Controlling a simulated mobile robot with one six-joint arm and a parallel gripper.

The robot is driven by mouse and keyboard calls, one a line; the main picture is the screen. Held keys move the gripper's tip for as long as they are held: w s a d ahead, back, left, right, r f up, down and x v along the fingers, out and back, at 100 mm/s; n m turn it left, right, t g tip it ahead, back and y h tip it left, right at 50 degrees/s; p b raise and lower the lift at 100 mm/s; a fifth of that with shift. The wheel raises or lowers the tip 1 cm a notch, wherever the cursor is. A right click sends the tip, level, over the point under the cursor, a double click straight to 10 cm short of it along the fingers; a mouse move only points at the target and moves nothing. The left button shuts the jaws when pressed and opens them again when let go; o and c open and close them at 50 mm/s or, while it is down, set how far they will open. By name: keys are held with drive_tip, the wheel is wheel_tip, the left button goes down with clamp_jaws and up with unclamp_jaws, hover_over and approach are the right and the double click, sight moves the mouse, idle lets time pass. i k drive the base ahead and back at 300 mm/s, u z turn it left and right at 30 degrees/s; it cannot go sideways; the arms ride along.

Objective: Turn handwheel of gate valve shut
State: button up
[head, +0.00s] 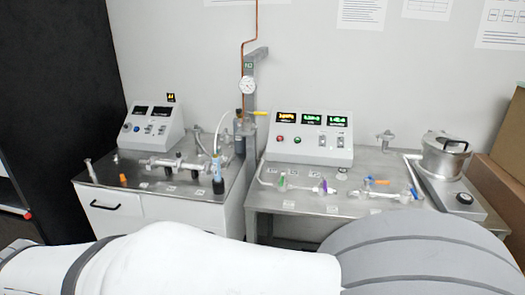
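I cannot make out for certain which fitting is the gate valve or its handwheel. A pale horizontal pipe assembly (170,162) with dark parts lies on the left bench. A small grey metal fitting (386,138) stands at the back of the right bench. My white and grey arm fills the bottom of the head view. My gripper is not in view.
The left bench (103,181) carries a control box (152,127). The right bench (285,210) carries a wider control box (308,136) with lit displays and a metal pot (443,158). A post with a round gauge (247,85) rises between them. Cardboard boxes (497,190) stand at right.

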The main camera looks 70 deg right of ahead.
sight(464, 199)
drive_tip(key=z, duration=4.3)
drive_tip(key=k, duration=1.35)
drive_tip(key=z, duration=0.7)
drive_tip(key=i, duration=1.25)
drive_tip(key=u, duration=0.35)
drive_tip(key=i, duration=1.55)
drive_tip(key=u, duration=0.85)
